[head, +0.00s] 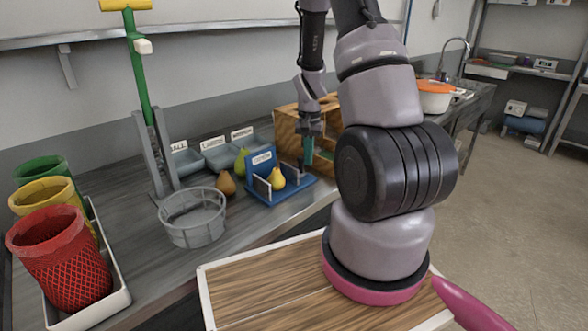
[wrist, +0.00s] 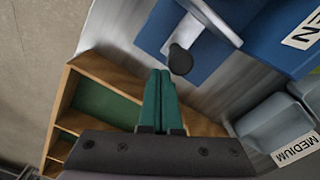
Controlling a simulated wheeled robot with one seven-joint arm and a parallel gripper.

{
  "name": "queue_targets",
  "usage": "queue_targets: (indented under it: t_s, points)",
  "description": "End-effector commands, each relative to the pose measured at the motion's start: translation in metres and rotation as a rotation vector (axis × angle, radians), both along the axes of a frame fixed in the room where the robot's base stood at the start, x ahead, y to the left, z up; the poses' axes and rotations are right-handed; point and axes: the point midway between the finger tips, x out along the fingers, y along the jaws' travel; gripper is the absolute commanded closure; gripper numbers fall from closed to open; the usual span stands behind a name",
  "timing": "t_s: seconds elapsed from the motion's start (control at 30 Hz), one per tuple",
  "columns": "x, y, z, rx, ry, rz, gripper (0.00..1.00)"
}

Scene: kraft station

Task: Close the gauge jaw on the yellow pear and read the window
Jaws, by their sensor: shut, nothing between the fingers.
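The yellow pear (head: 277,180) stands on the blue gauge (head: 266,202), between its pale upright plates. A white label or window (head: 262,158) is on the gauge's blue back panel; I cannot read it. My gripper (head: 308,164) has teal fingers, pressed together and empty, pointing down by the gauge's right end. In the wrist view my gripper (wrist: 161,74) is near a dark round knob (wrist: 180,60) by the pale jaw plate (wrist: 212,22); I cannot tell whether they touch. The pear is not visible in the wrist view.
A brown pear (head: 226,183) and a green pear (head: 242,161) stand left of the gauge. Labelled grey bins (head: 222,156) line the back. A wooden divided box (head: 288,123) is close behind my gripper.

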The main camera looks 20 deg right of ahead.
Motion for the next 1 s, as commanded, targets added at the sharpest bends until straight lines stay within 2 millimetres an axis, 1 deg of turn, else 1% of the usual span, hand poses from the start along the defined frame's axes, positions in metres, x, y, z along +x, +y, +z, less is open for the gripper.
queue_targets:
  t_s: [0.37,1.0]
  points:
    - [-0.001,0.003,0.000,0.000,0.000,0.000,1.00]
    - [-0.008,0.021,0.000,0.001,0.001,0.001,1.00]
